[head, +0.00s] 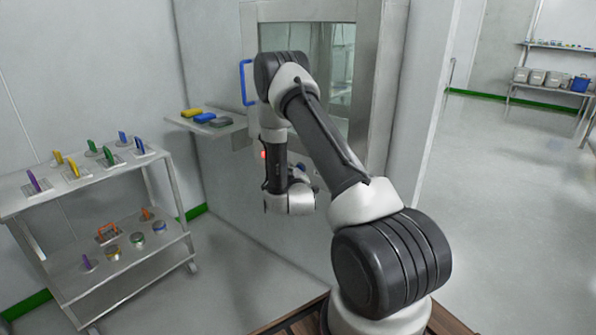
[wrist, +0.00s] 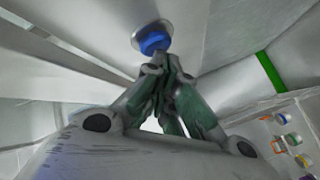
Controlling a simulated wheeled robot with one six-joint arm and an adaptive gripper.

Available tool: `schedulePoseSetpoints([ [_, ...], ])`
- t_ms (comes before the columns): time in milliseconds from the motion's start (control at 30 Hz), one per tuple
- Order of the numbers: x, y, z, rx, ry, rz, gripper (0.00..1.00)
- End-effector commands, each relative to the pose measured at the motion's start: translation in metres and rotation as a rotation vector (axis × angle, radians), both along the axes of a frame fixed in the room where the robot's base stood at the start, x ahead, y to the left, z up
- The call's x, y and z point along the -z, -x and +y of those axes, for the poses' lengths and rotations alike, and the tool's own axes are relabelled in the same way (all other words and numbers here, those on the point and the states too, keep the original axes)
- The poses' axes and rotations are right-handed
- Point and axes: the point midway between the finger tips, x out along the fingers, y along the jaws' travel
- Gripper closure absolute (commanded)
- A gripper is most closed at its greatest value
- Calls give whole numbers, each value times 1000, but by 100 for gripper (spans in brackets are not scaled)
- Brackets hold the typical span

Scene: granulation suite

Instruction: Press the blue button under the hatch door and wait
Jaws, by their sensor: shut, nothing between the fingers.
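The blue button (wrist: 153,42) sits in a pale round mount at the top of the wrist view. In the head view a small bit of blue (head: 301,167) shows beside my wrist, under the hatch. My gripper (wrist: 168,68) is shut and empty, its fingertips together just below the button in the wrist view. I cannot tell whether they touch it. The hatch door (head: 338,75) is a steel-framed glass panel with a blue handle (head: 247,82) at its left. My arm covers part of the door, and the gripper's fingers are hidden in the head view.
A red light or button (head: 263,154) shows left of my wrist. A steel trolley (head: 95,188) with coloured scoops and tins stands at left. The floor at right is clear, with a rack (head: 545,86) far back.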

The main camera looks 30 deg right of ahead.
Motion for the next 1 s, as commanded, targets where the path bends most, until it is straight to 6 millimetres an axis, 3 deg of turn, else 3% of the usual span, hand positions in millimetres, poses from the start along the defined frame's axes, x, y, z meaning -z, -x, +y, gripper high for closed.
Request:
schedulePoseSetpoints([
  [467,0,0,-1,1,0,1,100],
  [1000,0,6,15,1,0,-1,100],
])
